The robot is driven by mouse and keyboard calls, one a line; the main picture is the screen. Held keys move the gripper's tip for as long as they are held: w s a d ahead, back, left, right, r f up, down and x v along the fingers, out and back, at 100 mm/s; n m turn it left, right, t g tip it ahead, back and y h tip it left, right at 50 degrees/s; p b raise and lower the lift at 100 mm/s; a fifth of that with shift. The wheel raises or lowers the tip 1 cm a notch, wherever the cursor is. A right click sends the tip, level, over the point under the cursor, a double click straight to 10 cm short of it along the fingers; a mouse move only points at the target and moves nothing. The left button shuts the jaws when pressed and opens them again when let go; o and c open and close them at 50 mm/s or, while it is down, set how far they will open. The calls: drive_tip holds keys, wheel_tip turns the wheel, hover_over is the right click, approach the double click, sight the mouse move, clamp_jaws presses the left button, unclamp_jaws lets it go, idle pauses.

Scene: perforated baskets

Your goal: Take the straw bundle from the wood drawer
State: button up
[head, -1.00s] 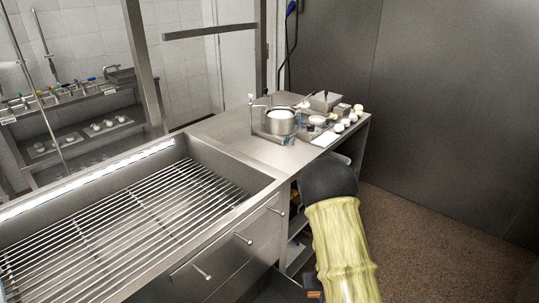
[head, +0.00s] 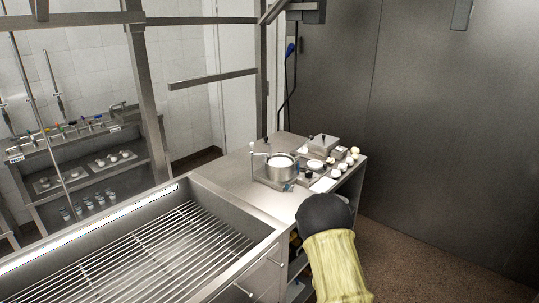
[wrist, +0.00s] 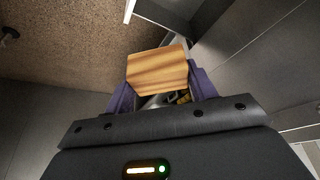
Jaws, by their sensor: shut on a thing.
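My gripper (wrist: 164,90) shows in the wrist view, with a purple finger on each side. In the head view my arm covers the lower right, and my gripper is out of sight. I cannot make out the wood drawer in either view.
A steel counter (head: 225,175) holds a pot (head: 280,167), small dishes and several pale round items at its far end. A grated basin (head: 170,250) is at the left. Drawer fronts with bar handles (head: 243,291) face the arm. Brown floor (head: 420,245) is clear at the right.

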drive_tip(key=r+n+p, duration=0.1)
drive_tip(key=r, duration=0.2)
drive_tip(key=a+r+n+y+p, duration=0.1)
drive_tip(key=r+p, duration=0.1)
drive_tip(key=r+n+p, duration=0.1)
drive_tip(key=r+p, duration=0.1)
drive_tip(key=r, duration=0.1)
drive_tip(key=shift+w+a+r, duration=0.25)
drive_tip(key=shift+w+r, duration=0.05)
drive_tip(key=shift+w, duration=0.05)
drive_tip(key=s+d+r+n+g+y+p, duration=0.1)
drive_tip(key=s+r+n+p, duration=0.2)
drive_tip(key=r, duration=0.9)
drive_tip(key=s+d+r+n+g+y+p, duration=0.1)
drive_tip(key=s+r+n+g+y+p, duration=0.1)
drive_tip(key=r+n+p, duration=0.7)
wheel_tip(320, 180, up, 3)
drive_tip(key=s+p, duration=0.1)
drive_tip(key=p, duration=0.1)
drive_tip(key=shift+s+n+g+y+p, duration=0.15)
drive_tip(key=shift+n+g+y+p, duration=0.15)
drive_tip(key=shift+n+p, duration=0.1)
drive_tip(key=shift+d, duration=0.1)
drive_tip(key=shift+d+r, duration=0.1)
